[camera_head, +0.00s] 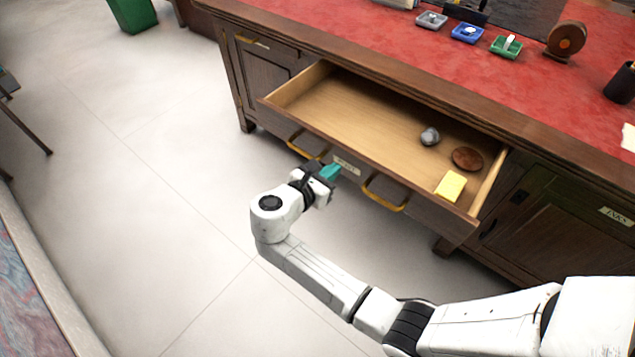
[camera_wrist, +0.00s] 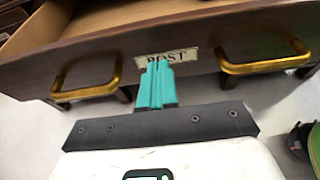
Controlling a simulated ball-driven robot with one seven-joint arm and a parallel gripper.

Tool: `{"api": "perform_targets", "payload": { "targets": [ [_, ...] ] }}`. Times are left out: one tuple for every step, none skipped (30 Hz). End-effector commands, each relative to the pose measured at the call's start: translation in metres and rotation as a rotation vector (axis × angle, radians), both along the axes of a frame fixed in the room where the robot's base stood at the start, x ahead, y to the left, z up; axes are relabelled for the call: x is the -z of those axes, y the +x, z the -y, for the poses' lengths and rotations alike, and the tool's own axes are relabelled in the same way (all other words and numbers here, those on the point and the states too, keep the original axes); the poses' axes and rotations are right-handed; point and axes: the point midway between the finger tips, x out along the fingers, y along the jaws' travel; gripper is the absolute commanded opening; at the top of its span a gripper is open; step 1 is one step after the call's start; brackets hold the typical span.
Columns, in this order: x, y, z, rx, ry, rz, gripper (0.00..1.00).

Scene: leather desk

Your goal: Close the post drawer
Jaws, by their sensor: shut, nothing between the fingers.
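The post drawer (camera_head: 350,110) stands pulled out of the desk, its wooden inside showing. A grey round object (camera_head: 429,136), a brown disc (camera_head: 467,158) and a yellow block (camera_head: 451,185) lie in it towards the right. Its dark front has two brass handles and, between them, a label reading POST (camera_wrist: 167,57). My gripper (camera_head: 330,172) has teal fingers, shut and empty. It is in front of the drawer front, by the label. In the wrist view the fingertips (camera_wrist: 157,64) overlap the label's lower edge; I cannot tell whether they touch it.
The left brass handle (camera_wrist: 88,80) and right brass handle (camera_wrist: 264,62) stick out on either side of my fingers. The red desk top (camera_head: 400,55) holds small trays and a tape-like roll (camera_head: 566,40). The pale floor (camera_head: 170,190) left of my arm is clear.

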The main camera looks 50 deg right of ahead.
Motion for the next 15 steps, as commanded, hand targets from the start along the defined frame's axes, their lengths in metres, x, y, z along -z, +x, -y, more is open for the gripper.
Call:
{"api": "perform_targets", "payload": {
  "targets": [
    [0.0, 0.0, 0.007, 0.003, 0.0, 0.001, 0.0],
    [0.0, 0.0, 0.01, 0.001, 0.0, 0.001, 0.0],
    [0.0, 0.0, 0.014, 0.001, 0.0, 0.001, 0.0],
    [0.0, 0.0, 0.016, 0.0, 0.001, 0.0, 0.0],
    [0.0, 0.001, 0.018, 0.0, 0.001, 0.0, 0.0],
    [0.0, 0.001, 0.02, 0.0, 0.001, 0.0, 0.0],
    [0.0, 0.001, 0.021, 0.0, 0.001, 0.0, 0.0],
    [0.0, 0.001, 0.022, 0.0, 0.001, 0.0, 0.0],
    [0.0, 0.001, 0.023, 0.0, 0.001, 0.0, 0.0],
    [0.0, 0.001, 0.023, 0.0, 0.001, 0.0, 0.0],
    [0.0, 0.001, 0.023, 0.0, 0.001, 0.0, 0.0],
    [0.0, 0.001, 0.023, 0.0, 0.001, 0.0, 0.0],
    [0.0, 0.001, 0.023, 0.0, 0.001, 0.0, 0.0],
    [0.0, 0.001, 0.023, 0.0, 0.001, 0.0, 0.0],
    [0.0, 0.001, 0.023, 0.0, 0.001, 0.0, 0.0]
  ]
}}
